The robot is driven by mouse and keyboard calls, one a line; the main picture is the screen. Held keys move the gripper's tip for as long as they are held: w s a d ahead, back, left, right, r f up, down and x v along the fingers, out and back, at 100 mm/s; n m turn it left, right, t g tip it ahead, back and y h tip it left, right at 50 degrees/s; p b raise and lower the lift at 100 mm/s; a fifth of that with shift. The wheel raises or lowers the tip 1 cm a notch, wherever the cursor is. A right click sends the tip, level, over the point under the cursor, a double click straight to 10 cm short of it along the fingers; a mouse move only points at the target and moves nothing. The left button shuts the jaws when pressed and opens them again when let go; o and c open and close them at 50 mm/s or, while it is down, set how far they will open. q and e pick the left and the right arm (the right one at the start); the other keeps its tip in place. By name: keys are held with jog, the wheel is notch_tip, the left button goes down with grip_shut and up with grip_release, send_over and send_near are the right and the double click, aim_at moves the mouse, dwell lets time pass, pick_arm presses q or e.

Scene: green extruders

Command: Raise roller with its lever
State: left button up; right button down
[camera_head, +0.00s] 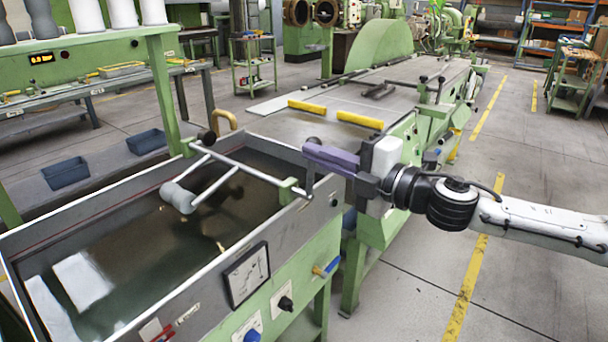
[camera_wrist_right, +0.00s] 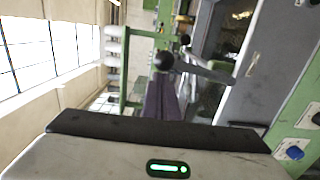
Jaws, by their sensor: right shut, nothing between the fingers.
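The grey roller (camera_head: 178,197) hangs on two thin arms from a crossbar (camera_head: 254,173) over a water trough (camera_head: 105,285). I cannot tell whether it touches the water. The near lever rises from the bar's right end to a dark ball knob (camera_head: 313,141); the knob also shows in the right wrist view (camera_wrist_right: 163,60), with the grey lever (camera_wrist_right: 212,71) running right from it. My right gripper (camera_head: 308,154) comes in from the right, its purple fingers shut and empty, tips right by the knob and lever. Whether they touch is unclear. My left gripper is out of view.
A second dark knob (camera_head: 207,137) is at the crossbar's far end. The trough's front panel carries a gauge (camera_head: 247,274) and knobs. A long machine table with yellow bars (camera_head: 360,120) stands behind my right gripper. Open floor lies to the right.

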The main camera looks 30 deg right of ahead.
pick_arm(q)
jog(key=shift+r, duration=0.25)
pick_arm(e)
jog(key=shift+w+d+m, duration=0.3)
jog(key=shift+d+m, duration=0.4)
jog(key=shift+w+d+m, duration=0.3)
jog(key=shift+d+m, duration=0.35)
jog(key=shift+m, duration=0.05)
pick_arm(q)
jog(key=shift+s+f, duration=0.1)
jog(key=shift+s, duration=0.05)
pick_arm(e)
jog(key=shift+d, duration=0.1)
pick_arm(q)
jog(key=shift+p, duration=0.3)
